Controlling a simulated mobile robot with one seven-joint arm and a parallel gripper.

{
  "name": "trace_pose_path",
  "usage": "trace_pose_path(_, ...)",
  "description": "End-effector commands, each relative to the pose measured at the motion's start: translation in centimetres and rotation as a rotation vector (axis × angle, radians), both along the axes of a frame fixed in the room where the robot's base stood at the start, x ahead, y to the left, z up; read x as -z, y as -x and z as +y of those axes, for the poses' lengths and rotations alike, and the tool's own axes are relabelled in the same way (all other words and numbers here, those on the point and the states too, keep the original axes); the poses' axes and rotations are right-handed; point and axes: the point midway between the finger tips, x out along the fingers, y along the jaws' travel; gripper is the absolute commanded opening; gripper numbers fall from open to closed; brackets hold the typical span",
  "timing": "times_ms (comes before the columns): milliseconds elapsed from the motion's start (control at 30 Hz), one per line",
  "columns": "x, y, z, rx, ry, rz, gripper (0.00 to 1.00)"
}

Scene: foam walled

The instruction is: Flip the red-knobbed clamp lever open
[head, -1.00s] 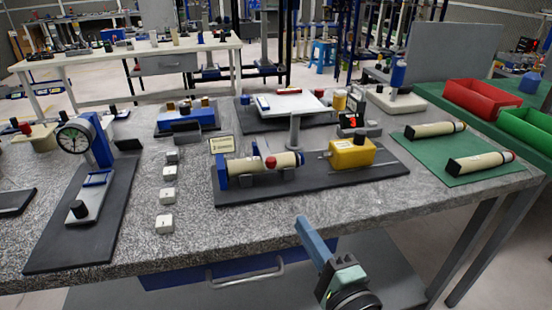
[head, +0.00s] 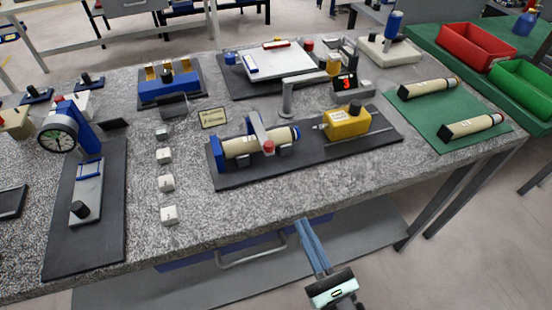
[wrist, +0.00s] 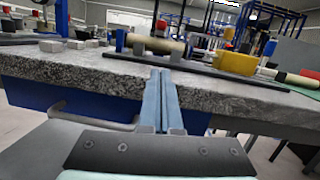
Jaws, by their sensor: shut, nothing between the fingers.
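The clamp lever is a grey bar (head: 257,130) lying across a cream cylinder (head: 236,147). In the wrist view the red knob (wrist: 161,27) shows beyond the bench edge, near the cylinder. My gripper (head: 304,224) is in front of the bench, apart from the lever. Its blue fingers (wrist: 160,74) are together and empty, pointing towards the bench.
A yellow block (head: 346,123) stands right of the cylinder on the same plate. A post with a round top (head: 287,98) stands behind it. Small white blocks (head: 167,183) line the left. The bench's front strip (head: 265,205) is bare. A blue drawer with a handle (head: 250,257) is below.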

Motion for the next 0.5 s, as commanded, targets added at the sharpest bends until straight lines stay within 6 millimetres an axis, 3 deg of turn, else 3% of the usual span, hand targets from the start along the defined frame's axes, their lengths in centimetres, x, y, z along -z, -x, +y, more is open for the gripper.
trace_pose_path(267, -0.2, -0.6, 0.3, -0.002, 0.004, -0.001, 0.00)
trace_pose_path(500, -1.1, -4.3, 1.9, -0.005, 0.006, -0.004, 0.00)
